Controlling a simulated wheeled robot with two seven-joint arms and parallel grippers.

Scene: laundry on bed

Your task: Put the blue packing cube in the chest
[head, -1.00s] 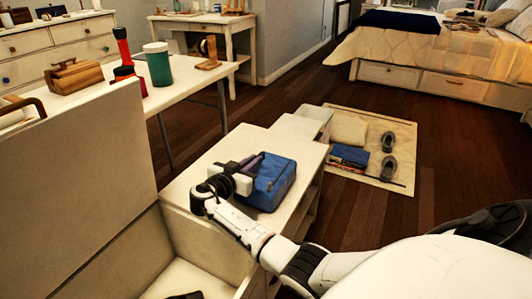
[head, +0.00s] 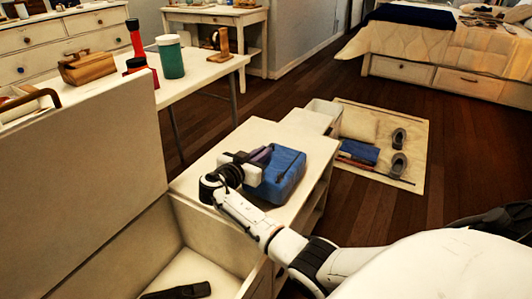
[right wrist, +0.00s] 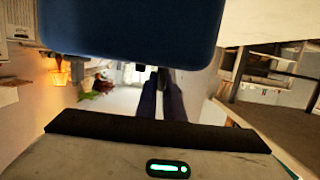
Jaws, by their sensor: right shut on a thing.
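The blue packing cube (head: 284,180) is on or just over the white cabinet top; I cannot tell whether it touches. My right gripper (head: 260,162) is at its left side, shut on it, seemingly at a dark purple strap or handle. In the right wrist view the cube (right wrist: 130,22) fills the top, with the right gripper's fingers (right wrist: 161,95) below it. The chest (head: 205,250) stands open at the lower left, its lid (head: 75,185) raised. My left gripper is not in view.
A dark object (head: 180,291) lies low in the chest. The white cabinet (head: 208,168) stands beside the chest. A mat (head: 385,115) with shoes lies on the floor.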

